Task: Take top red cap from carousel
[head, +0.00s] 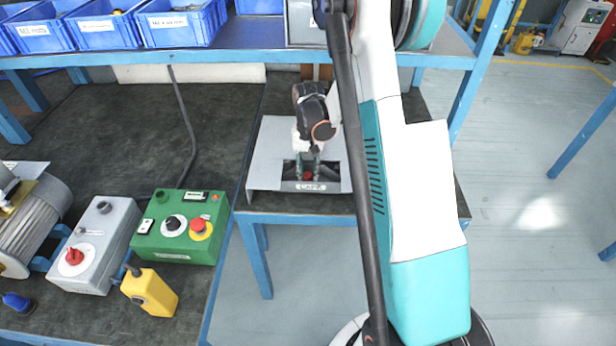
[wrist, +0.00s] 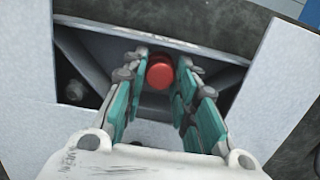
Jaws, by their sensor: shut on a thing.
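The red cap (wrist: 160,72) sits between the two teal-padded fingers of my gripper (wrist: 162,68) in the wrist view, and the fingertips are closed on its sides. In the head view the red cap (head: 308,177) shows as a small red spot between the fingertips of my gripper (head: 307,170). The carousel is a grey box (head: 265,160) with a dark opening and a front label reading "CAPS". The cap is at this opening; whether it still touches what lies beneath is hidden. My gripper points down into the opening.
Blue bins (head: 180,28) line the shelf above. A blue shelf post (head: 475,80) rises right of the carousel.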

